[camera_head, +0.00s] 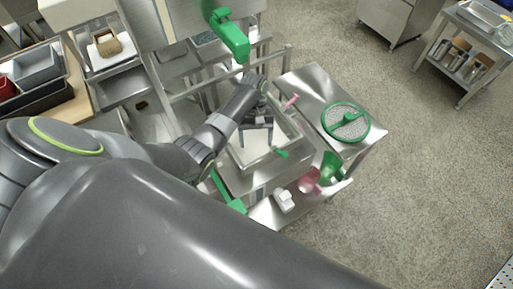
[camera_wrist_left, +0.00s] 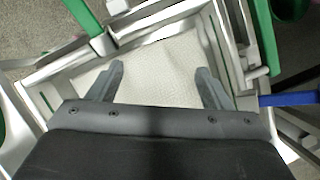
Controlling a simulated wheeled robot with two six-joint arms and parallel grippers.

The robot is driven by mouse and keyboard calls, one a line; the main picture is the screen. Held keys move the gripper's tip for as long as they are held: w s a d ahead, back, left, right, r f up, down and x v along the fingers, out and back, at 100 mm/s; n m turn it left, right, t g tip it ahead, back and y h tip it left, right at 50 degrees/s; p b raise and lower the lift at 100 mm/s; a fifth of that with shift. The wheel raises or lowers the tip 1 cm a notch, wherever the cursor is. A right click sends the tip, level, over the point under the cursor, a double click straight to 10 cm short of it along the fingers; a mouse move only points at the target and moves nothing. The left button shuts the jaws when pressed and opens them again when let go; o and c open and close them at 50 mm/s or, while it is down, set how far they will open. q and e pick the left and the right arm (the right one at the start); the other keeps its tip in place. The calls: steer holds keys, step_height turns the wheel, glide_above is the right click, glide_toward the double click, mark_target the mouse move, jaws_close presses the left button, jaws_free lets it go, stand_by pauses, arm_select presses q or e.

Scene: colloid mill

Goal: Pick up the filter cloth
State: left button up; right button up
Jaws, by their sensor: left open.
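The filter cloth (camera_wrist_left: 165,62) is a white, textured sheet lying flat inside a metal frame (camera_wrist_left: 232,50) in the left wrist view. In the head view the pale cloth (camera_head: 250,156) shows in the shallow metal frame near the middle. My left gripper (camera_head: 256,140) is over the cloth, fingers pointing down at it. In the left wrist view the fingers of the left gripper (camera_wrist_left: 160,72) are spread wide with nothing between them. I cannot tell whether the fingertips touch the cloth. The near part of the cloth is hidden by the gripper body. My right gripper is not in view.
A green-rimmed mesh disc (camera_head: 346,122) lies on the steel table (camera_head: 312,84) to the right. A green clamp (camera_head: 230,36) sits above the frame. Pink (camera_head: 309,182) and white (camera_head: 284,200) items lie on a lower shelf. Open floor (camera_head: 420,170) is at right.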

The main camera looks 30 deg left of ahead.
mark_target(256, 155)
arm_select(q)
steer(key=shift+s+d+f+p, duration=0.2)
steer(key=shift+f+p, duration=0.1)
steer(key=shift+f, duration=0.3)
steer(key=shift+s+f, duration=0.15)
steer(key=shift+f, duration=0.3)
steer(key=shift+s+d+f, duration=0.1)
steer(key=shift+f, duration=0.4)
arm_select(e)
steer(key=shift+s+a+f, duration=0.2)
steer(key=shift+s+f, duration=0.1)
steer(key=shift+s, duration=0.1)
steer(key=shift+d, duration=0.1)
arm_select(q)
steer(key=shift+c, duration=1.2)
steer(key=shift+s, duration=0.1)
steer(key=c, duration=1.1)
jaws_close()
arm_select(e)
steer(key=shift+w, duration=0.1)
